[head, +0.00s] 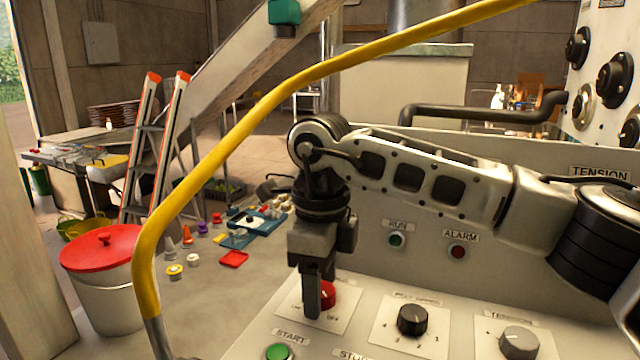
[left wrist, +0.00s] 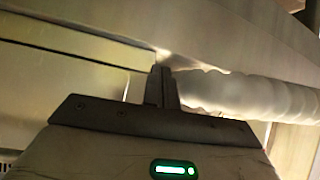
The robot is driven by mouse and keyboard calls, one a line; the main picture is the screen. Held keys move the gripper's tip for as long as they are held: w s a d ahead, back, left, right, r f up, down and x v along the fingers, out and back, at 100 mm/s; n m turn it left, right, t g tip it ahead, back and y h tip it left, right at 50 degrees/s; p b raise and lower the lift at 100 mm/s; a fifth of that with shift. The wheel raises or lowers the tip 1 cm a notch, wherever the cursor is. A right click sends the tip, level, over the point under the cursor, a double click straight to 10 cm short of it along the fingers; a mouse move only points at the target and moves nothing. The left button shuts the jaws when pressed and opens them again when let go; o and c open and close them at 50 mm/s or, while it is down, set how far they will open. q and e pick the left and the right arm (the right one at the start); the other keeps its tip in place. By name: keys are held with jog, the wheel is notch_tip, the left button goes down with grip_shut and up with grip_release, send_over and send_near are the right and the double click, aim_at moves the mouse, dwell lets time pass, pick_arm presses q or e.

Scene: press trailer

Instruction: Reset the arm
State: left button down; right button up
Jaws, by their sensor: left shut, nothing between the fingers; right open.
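My right arm comes in from the right in the head view. Its dark right gripper (head: 314,305) points down over the control panel (head: 372,348), in front of the red knob (head: 328,295) and partly covering it. The jaws are open, seen nearly edge-on. Whether they touch the knob, I cannot tell. My left gripper (left wrist: 163,87) is shut and empty in the left wrist view, with a pale roll-like form (left wrist: 250,93) just beyond it. The left gripper does not show clearly in the head view.
The panel bears a black knob (head: 412,320), a grey knob (head: 519,342), a green START button (head: 279,352), a green RUN light (head: 396,240) and a red ALARM light (head: 458,251). A yellow rail (head: 215,165) crosses the left side. A red-lidded bucket (head: 103,247) and ladder (head: 147,150) stand beyond.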

jog(key=m+p, duration=0.1)
jog(key=m, duration=0.4)
dwell(0.4)
